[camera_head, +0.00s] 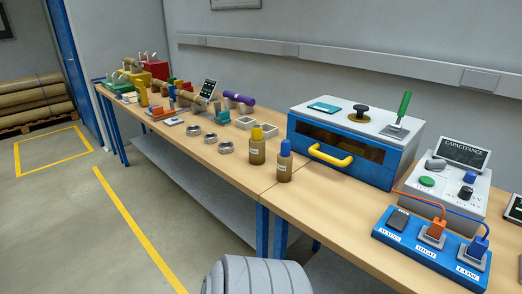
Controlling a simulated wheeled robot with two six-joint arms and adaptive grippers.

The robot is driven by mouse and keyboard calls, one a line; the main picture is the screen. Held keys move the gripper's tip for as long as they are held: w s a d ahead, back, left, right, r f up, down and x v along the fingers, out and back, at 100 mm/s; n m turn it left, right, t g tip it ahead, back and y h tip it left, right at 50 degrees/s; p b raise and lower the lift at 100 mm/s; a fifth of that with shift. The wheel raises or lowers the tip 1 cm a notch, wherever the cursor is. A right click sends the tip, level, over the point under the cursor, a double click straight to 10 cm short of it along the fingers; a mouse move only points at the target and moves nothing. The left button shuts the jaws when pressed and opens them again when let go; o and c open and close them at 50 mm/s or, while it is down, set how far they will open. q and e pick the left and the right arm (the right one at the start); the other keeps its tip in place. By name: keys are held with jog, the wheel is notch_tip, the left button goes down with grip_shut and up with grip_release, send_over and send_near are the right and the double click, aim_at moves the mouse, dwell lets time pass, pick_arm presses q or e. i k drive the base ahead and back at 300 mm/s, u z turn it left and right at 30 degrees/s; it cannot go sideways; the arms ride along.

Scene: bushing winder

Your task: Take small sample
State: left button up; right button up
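Nothing in view is labelled as a sample, so I cannot tell which thing is the small sample. Several small ring-like metal pieces (226,147) lie on the wooden workbench (235,170) left of the middle. Beside them stand two brown bottles, one with a yellow cap (257,147) and one with a blue cap (284,163). A purple cylinder (239,98) lies behind the metal pieces. Neither of my grippers shows in the head view. A grey ribbed rounded part, cut off at the bottom edge, shows no fingers.
A blue and white cabinet (385,167) with a yellow handle stands right of the bottles. Further right are a capacitance meter (462,153) and a blue labelled block (447,262) with orange and blue leads. Red, yellow and green equipment fills the bench's far left end.

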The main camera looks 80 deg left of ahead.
aim_at(285, 162)
jog(key=u, duration=1)
jog(key=i, duration=0.9)
jog(key=u, duration=0.85)
